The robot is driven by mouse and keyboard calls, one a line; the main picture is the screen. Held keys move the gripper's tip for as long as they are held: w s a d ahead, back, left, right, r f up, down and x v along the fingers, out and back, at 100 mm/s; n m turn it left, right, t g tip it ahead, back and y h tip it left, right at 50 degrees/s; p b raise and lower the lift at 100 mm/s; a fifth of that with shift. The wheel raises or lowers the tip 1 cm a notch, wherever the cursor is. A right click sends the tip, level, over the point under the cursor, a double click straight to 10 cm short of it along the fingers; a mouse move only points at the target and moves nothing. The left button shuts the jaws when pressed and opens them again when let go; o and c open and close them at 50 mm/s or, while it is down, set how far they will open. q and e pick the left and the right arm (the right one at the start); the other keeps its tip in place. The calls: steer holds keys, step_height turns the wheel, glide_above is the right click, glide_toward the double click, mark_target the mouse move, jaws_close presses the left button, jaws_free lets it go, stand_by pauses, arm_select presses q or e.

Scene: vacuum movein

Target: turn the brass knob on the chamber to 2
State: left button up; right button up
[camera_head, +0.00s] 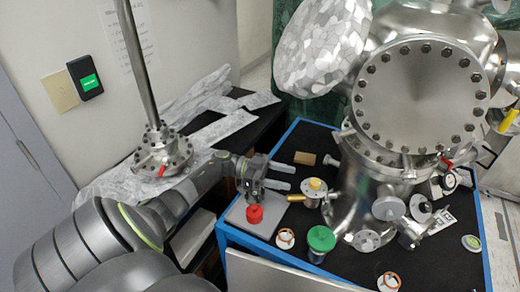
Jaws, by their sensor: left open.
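The steel chamber (425,95) stands at the right of the head view, on the black-topped bench. A small brass-yellow knob (316,184) sits on top of a steel fitting just left of the chamber's lower body. I cannot tell whether the fitting is joined to the chamber, and no number or pointer on it can be read. My left gripper (290,177) is open and empty, with its two fingers pointing right toward the brass knob. The fingertips are a little left of the knob and apart from it. My right gripper is not in view.
A red knob (254,213) on a grey plate (270,222) is below my left gripper. A green-capped jar (320,240) stands in front of the brass knob. A brown block (305,158) lies behind. A steel post on a flange (165,152) and foil sheets are at left.

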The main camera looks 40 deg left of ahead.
arm_select(q)
steer(key=b+v, duration=0.2)
steer(key=v, duration=0.6)
steer(key=shift+d, duration=0.1)
